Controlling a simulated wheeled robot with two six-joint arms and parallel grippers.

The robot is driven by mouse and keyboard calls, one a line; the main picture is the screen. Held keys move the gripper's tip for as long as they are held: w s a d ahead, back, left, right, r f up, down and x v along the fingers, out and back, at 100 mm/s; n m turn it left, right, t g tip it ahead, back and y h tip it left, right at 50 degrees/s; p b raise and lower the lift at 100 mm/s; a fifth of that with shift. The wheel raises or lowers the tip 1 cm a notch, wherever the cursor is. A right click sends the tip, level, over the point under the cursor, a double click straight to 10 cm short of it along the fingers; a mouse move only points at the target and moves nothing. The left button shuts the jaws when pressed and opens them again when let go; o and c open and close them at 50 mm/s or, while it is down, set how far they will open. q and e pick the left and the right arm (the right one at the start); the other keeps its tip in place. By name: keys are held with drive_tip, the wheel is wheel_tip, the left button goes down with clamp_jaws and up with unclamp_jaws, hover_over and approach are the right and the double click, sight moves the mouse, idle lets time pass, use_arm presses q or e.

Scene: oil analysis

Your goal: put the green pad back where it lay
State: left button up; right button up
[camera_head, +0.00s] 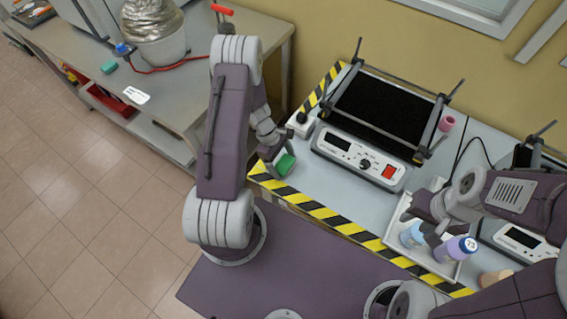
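The green pad (286,165) is at the front left corner of the workbench, by the striped edge. My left gripper (278,160) is at the pad, with one finger along its left side; it looks shut on the pad. Whether the pad touches the bench or is held just above it is hard to tell. My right gripper (432,236) is over the white tray (398,222) at the right, close to a light blue bottle (411,236) and a purple-capped bottle (457,249). Its fingers are partly hidden and their opening is unclear.
A device with a black top (385,112) and a front panel (358,158) stands behind the pad. A small teal block (109,67) lies on the left table (200,85), near a foil-covered vessel (155,30). The bench front between pad and tray is clear.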

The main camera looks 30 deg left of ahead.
use_arm(q)
drive_tip(key=shift+o, duration=1.2)
drive_tip(key=shift+r+p, duration=0.3)
drive_tip(key=shift+r, duration=0.05)
drive_tip(key=v, duration=1.2)
wheel_tip(320, 180, up, 6)
drive_tip(key=m+y, duration=0.3)
drive_tip(key=m, duration=0.6)
hover_over(282, 172)
drive_tip(key=s+d+r+m+t+y, duration=0.1)
drive_tip(key=s+d+r+m, duration=0.2)
drive_tip(key=s+m, duration=0.2)
drive_tip(key=m, duration=0.3)
drive_tip(key=shift+d+r+t+p, duration=0.2)
drive_tip(key=shift+d+t+p, duration=0.1)
drive_tip(key=shift+d+p, duration=0.1)
